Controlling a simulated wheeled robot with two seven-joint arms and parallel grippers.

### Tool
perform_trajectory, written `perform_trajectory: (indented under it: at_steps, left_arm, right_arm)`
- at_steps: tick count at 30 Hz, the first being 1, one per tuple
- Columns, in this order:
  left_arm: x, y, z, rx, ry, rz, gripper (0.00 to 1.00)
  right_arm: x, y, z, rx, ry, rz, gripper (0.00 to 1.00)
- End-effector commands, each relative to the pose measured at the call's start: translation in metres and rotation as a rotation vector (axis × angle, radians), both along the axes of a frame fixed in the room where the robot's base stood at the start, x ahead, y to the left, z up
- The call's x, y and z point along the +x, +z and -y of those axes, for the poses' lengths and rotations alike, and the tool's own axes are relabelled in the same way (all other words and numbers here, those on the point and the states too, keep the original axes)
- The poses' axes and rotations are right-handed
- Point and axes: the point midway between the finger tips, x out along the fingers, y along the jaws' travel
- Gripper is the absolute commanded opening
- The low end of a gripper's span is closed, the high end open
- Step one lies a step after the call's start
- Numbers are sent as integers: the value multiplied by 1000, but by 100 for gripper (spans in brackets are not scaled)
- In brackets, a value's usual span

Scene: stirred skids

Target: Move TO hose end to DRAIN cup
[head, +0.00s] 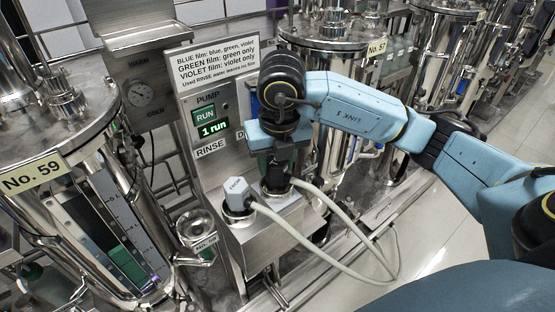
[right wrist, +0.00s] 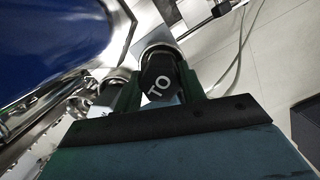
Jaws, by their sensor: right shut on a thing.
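The dark TO hose end (head: 275,180) stands at the right-hand cup (head: 284,199) of the steel box, under a label that begins with D and is mostly hidden by my arm. Its TO lettering shows in the right wrist view (right wrist: 159,80). My right gripper (head: 275,168) points down and is shut on it, with a finger on either side. How deep the hose end sits in the cup is hard to tell. A grey hose end (head: 236,190), apparently marked FROM, stands in the left-hand cup under the RINSE label (head: 210,148). My left gripper is not in view.
The pump panel (head: 209,117) shows RUN and 1 run, below a sign about film colours. Tank No. 59 (head: 75,150) stands left, tank No. 57 (head: 330,60) behind. Pale hoses (head: 345,268) loop to the right of the cups. Open floor lies at right.

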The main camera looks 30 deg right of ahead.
Motion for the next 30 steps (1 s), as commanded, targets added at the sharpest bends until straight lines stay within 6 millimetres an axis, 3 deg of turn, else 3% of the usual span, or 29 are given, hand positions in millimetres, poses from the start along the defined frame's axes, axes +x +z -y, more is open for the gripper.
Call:
perform_trajectory:
  at_steps: [1, 2, 7, 19, 30]
  left_arm:
    - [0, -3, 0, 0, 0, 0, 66]
    - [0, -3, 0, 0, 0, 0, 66]
    - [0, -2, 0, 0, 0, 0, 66]
    - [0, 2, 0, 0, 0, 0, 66]
    - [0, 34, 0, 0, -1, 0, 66]
  right_arm:
    - [-3, -8, -5, 5, 21, -13, 8]
    - [-3, -8, -5, 5, 21, -13, 42]
    - [-3, -7, -5, 6, 21, -14, 64]
    - [-4, 2, -5, 6, 21, -14, 66]
    - [-15, 83, -4, 5, 11, 1, 66]
